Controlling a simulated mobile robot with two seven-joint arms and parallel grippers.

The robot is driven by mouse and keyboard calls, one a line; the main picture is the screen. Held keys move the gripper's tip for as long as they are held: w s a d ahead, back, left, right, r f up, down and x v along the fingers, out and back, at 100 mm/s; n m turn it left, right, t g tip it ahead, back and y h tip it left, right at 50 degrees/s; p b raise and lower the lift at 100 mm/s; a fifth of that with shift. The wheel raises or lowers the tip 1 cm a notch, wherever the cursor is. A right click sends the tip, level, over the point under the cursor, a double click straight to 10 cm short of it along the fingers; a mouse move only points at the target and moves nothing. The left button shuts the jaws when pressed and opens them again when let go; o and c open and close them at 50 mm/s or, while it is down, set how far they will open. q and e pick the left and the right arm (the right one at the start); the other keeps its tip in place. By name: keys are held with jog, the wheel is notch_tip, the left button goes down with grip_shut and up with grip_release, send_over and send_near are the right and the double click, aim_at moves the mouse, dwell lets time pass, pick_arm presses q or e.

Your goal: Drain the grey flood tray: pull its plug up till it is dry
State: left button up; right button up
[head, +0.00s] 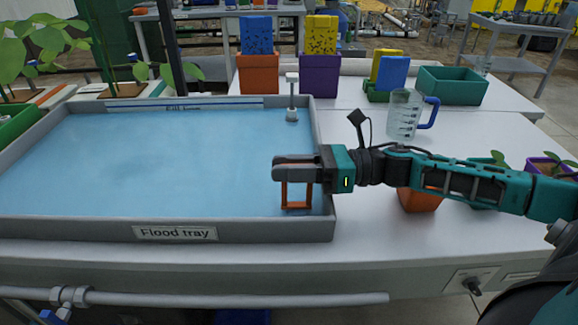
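The grey flood tray (325,190), labelled "Flood tray", stands on the white bench at the left and holds light blue water. An orange plug handle (284,197), a narrow upright frame, shows inside the tray's near right corner. My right gripper (292,168) reaches in from the right over the tray wall, fingers pointing left, at the top of this handle. The fingers hide the handle's top, and I cannot tell whether they are closed on it. The plug's seat is not clearly visible. My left gripper is not in view.
A white post (292,98) stands in the tray's far right corner. A clear measuring jug (403,115) with a blue handle, an orange pot (420,200) and a green bin (453,86) stand right of the tray. A pipe (200,297) runs along the bench front.

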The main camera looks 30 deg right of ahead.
grip_shut()
notch_tip(320, 180, up, 4)
jog(key=p, duration=0.2)
jog(key=shift+f+p, duration=0.25)
jog(key=shift+p, duration=0.1)
jog(key=shift+o, duration=0.8)
grip_release()
jog(key=shift+s+r, duration=0.1)
jog(key=shift+o, duration=0.6)
jog(key=shift+d, duration=0.15)
